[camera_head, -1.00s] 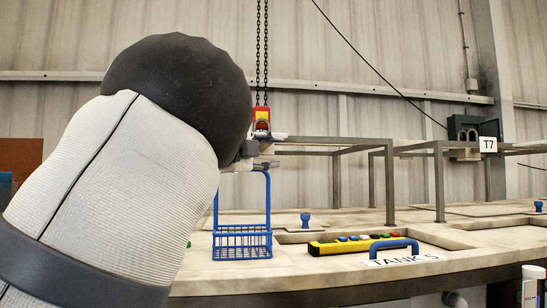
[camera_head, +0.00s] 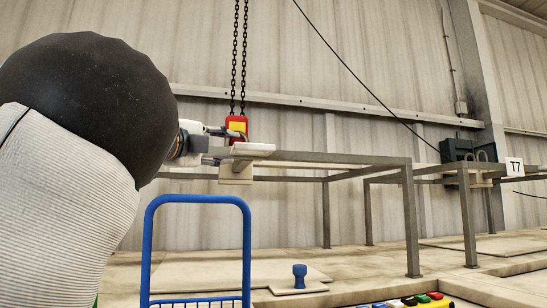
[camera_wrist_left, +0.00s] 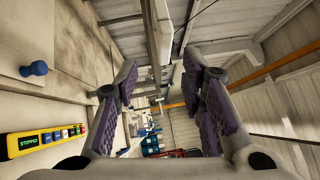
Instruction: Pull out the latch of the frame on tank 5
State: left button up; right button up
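The grey metal frame (camera_head: 330,160) of tank 5 stands above the tank deck. At its left end is a pale plate-like piece (camera_head: 253,150) with a block below it, which looks like the latch. My left gripper (camera_head: 226,146) is just left of this piece, its fingers apart, one higher and one lower. In the left wrist view the purple-padded fingers (camera_wrist_left: 162,66) are spread, with a grey bar (camera_wrist_left: 158,30) beyond the tips. I cannot tell whether a finger touches the latch. My right gripper is in neither view.
A red and yellow hoist block (camera_head: 236,127) hangs on chains behind the gripper. A blue basket handle (camera_head: 198,198) rises in front, below the arm. A blue knob (camera_head: 299,276) and a button panel (camera_head: 420,300) lie low. The T7 sign (camera_head: 514,167) is at right.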

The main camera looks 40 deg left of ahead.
aim_at(251, 147)
pick_arm(q)
jog(key=w, duration=0.3)
jog(key=w+r, duration=0.1)
jog(key=w, duration=0.3)
jog(key=w+r, duration=0.1)
jog(key=w, duration=0.3)
jog(key=shift+w+a, duration=0.15)
jog(key=shift+a, duration=0.15)
jog(key=shift+r, duration=0.1)
grip_shut()
